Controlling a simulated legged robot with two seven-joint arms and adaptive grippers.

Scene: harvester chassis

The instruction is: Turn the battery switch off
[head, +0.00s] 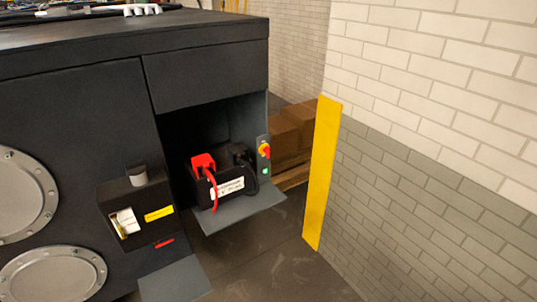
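The battery switch (265,150) is a small red knob with yellow around it. It sits on a narrow grey upright panel (262,176) at the right side of the open battery compartment. A small green spot (264,169) shows below the knob. The knob's exact angle is too small to tell. A black battery (228,186) with a white label, a red terminal cover (203,163) and a red cable stands left of the switch. Neither of my grippers is in the head view.
The dark chassis (75,110) fills the left side. A grey flap (238,212) juts out under the battery. A lower box (135,205) with a yellow label stands left of it. A yellow corner guard (322,175) and brick wall (440,150) bound the right. Floor between is clear.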

